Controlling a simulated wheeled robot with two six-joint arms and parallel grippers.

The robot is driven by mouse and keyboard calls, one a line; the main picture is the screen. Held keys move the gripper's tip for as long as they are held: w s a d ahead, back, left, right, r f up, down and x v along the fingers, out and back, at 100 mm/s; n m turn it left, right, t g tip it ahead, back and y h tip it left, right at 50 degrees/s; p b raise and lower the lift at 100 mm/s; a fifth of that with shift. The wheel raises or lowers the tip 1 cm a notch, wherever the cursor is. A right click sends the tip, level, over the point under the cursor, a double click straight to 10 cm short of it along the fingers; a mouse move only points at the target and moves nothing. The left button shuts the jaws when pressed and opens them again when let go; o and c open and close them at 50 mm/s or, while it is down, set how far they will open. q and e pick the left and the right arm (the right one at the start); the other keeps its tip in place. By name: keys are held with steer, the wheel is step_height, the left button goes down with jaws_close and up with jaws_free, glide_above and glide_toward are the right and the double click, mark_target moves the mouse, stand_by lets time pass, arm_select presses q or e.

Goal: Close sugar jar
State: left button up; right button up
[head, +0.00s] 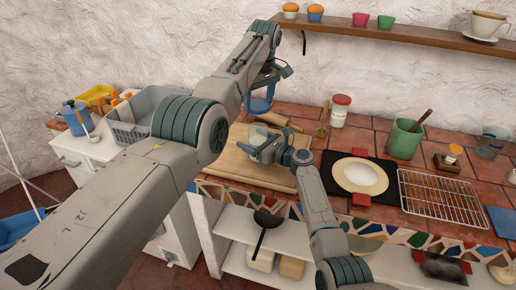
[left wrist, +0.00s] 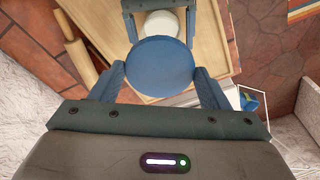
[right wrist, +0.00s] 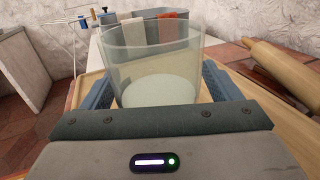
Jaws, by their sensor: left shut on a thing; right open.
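The sugar jar (right wrist: 150,60) is a clear, open-topped glass with pale content at its bottom, upright on the wooden board. My right gripper (head: 264,146) is open, with its fingers on either side of the jar. I cannot tell if they touch it. My left gripper (head: 261,104) is shut on a round blue lid (left wrist: 160,66), held above and apart from the jar. In the left wrist view, the jar's white content (left wrist: 159,24) shows beyond the lid between my right fingers. In the head view, my grippers partly hide the jar.
A red-lidded jar (head: 340,112), a green crock (head: 403,140), a plate (head: 358,178) and a wire rack (head: 440,200) stand to the right. A grey basket (head: 125,130) is at left.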

arm_select(q)
steer(key=shift+s+r, duration=0.1)
arm_select(e)
steer(key=shift+a+r, duration=0.1)
steer(key=shift+a, duration=0.05)
steer(key=c, duration=1.4)
arm_select(q)
steer(key=shift+f, duration=2.5)
arm_select(e)
steer(key=shift+c, duration=0.2)
arm_select(q)
steer(key=shift+f, duration=0.9)
steer(key=shift+f, duration=0.6)
